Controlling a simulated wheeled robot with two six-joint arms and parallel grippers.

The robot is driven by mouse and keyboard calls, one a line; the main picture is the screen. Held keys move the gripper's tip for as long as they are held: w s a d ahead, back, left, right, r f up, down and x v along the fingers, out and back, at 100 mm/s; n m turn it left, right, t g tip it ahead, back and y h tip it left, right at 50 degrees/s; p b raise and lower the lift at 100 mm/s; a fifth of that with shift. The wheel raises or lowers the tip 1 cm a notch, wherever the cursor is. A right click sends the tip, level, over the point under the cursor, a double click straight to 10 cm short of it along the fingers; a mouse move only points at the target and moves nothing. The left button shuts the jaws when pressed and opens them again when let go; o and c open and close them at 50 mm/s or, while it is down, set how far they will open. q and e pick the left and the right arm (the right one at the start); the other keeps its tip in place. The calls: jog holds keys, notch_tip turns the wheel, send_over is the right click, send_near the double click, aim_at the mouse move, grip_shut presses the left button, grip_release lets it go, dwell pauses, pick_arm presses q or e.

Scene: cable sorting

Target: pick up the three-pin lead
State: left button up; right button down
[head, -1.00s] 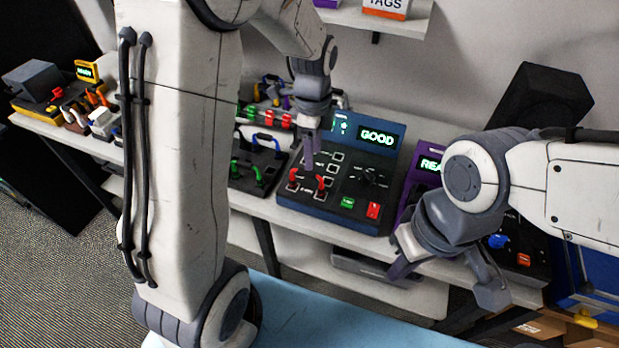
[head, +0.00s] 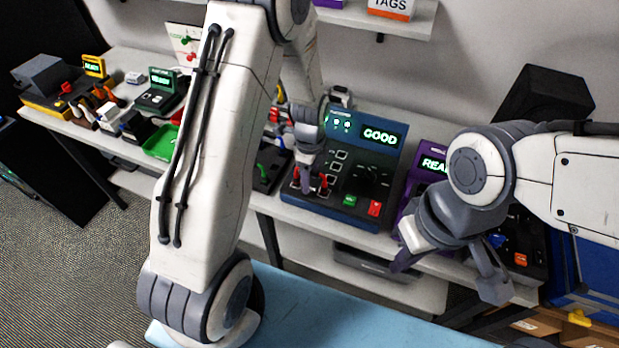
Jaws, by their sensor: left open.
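A blue tester (head: 365,160) with a lit "GOOD" display stands on the bench, with red connectors (head: 323,181) at its front left. My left gripper (head: 307,188) points down over that front left part, close to the red connectors. Its jaws are seen nearly edge-on and are open; whether they touch anything there is hidden. I cannot make out a three-pin lead for certain; my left arm covers part of the bench. My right gripper (head: 450,278) is open and empty in front of the purple unit.
A purple unit (head: 430,166) stands right of the tester. A black rack (head: 268,172) is partly hidden behind my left arm. A green tray (head: 160,143) and several small devices sit on the bench's left. A shelf (head: 425,22) hangs above.

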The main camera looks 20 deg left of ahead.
pick_arm(q)
grip_shut()
jog(key=shift+r, duration=0.1)
jog(key=shift+w+r+b, duration=0.1)
jog(key=shift+r+b, duration=0.2)
jog(key=shift+r, duration=0.3)
notch_tip(320, 180, up, 3)
jog(key=shift+f+b, duration=0.15)
jog(key=shift+b, duration=0.3)
jog(key=s+d+r, duration=0.1)
jog(key=d+r, duration=0.9)
jog(key=d, duration=0.1)
jog(key=shift+d+p, duration=0.3)
jog(key=shift+p, duration=0.1)
jog(key=shift+s, duration=0.1)
